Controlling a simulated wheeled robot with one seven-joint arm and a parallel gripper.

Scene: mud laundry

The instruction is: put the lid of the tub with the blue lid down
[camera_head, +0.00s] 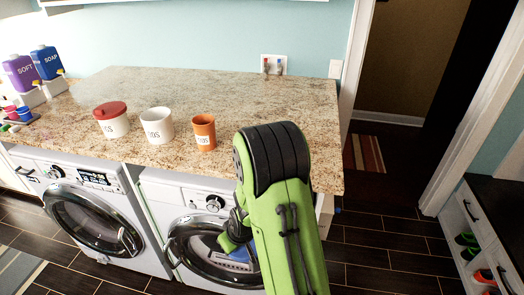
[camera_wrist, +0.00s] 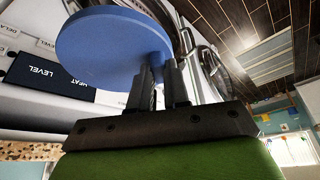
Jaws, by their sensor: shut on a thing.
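The round blue lid (camera_wrist: 112,45) fills the upper left of the wrist view. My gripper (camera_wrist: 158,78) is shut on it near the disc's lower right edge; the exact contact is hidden. In the head view my arm reaches down in front of the right washer, and my gripper's tips are hidden there. A blue patch beside it may be the lid, but I cannot tell. On the counter stand an open white tub (camera_head: 157,127), a white tub with a red lid (camera_head: 111,120) and an open orange cup (camera_head: 204,133). All three are upright.
The granite counter (camera_head: 255,105) is clear behind and right of the tubs. Purple and blue bottles (camera_head: 47,63) stand at the far left. Two front-loading washers (camera_head: 95,222) sit under the counter. A shoe shelf (camera_head: 470,235) is at the right.

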